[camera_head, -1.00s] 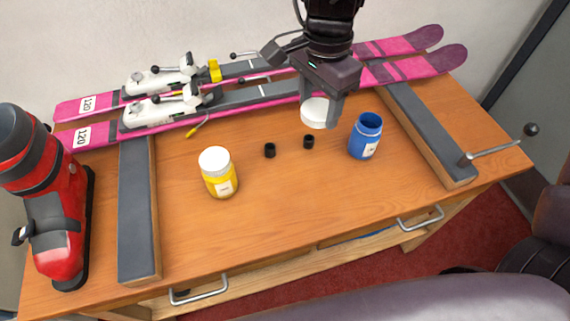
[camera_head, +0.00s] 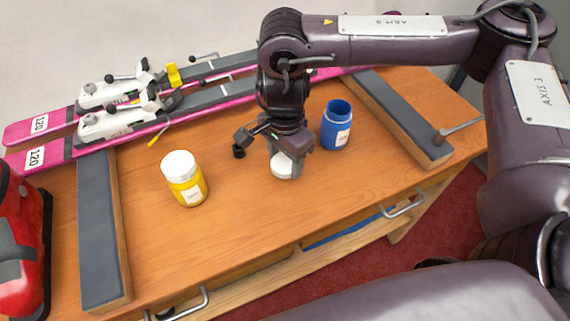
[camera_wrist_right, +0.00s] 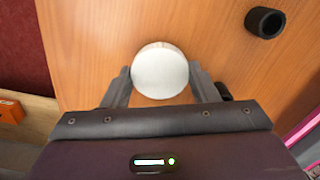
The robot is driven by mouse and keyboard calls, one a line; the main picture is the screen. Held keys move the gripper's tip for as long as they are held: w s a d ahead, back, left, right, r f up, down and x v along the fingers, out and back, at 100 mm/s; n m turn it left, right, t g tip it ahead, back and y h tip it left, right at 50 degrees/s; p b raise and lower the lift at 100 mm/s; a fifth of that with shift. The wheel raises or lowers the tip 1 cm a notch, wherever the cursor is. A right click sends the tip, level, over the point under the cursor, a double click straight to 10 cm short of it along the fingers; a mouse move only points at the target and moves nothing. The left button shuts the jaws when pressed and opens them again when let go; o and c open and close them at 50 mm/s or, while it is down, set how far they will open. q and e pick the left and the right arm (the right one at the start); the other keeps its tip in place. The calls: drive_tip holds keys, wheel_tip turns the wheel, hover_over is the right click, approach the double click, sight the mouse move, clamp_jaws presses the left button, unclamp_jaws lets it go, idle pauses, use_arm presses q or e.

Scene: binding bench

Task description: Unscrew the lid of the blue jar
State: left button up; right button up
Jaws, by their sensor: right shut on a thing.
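The blue jar (camera_head: 336,126) stands upright and open on the bench, its dark mouth showing with no lid on it. A white lid (camera_head: 281,166) is held in my right gripper (camera_head: 284,160), low over the wood to the left of and nearer than the jar. In the right wrist view the lid (camera_wrist_right: 160,71) sits between the two fingers (camera_wrist_right: 160,88), which are shut on it. I cannot tell whether the lid touches the bench. My left gripper is not in view.
A yellow jar (camera_head: 184,179) with a white lid stands to the left. Pink skis (camera_head: 58,152) lie behind, grey-topped supports (camera_head: 102,230) at both sides, a red boot (camera_head: 22,250) at left.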

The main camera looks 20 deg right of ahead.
wheel_tip(320, 180, down, 2)
drive_tip(key=shift+w, duration=0.1)
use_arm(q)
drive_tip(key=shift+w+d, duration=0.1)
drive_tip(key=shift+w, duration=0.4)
use_arm(e)
drive_tip(key=o, duration=1.1)
drive_tip(key=shift+f, duration=0.1)
drive_tip(key=shift+c, duration=0.2)
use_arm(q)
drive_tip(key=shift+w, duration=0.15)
